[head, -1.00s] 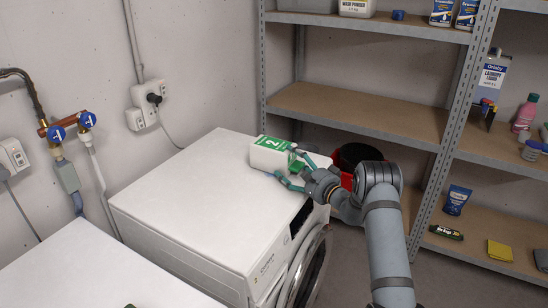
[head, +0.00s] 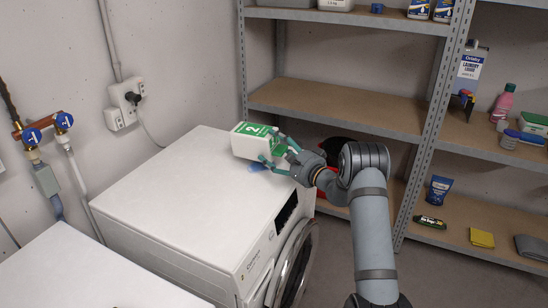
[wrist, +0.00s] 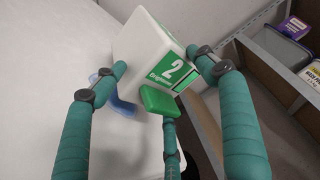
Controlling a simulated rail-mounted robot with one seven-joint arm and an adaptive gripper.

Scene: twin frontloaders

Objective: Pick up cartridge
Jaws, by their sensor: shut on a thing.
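The cartridge (head: 248,143) is a white box with a green label bearing a "2". It is tilted over the far right corner of the white washing machine top and appears raised off it. My gripper (head: 277,148) is shut on its right side. In the wrist view my gripper (wrist: 160,80) has teal fingers on either side of the cartridge (wrist: 145,48), and a green block-like part (wrist: 160,101) shows between them. The cartridge's far side is hidden.
A small blue item (head: 256,167) lies on the washing machine (head: 175,190) below the cartridge. A second white machine top (head: 85,270) is at the lower left. Metal shelving (head: 345,107) with bottles and packets stands behind and to the right.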

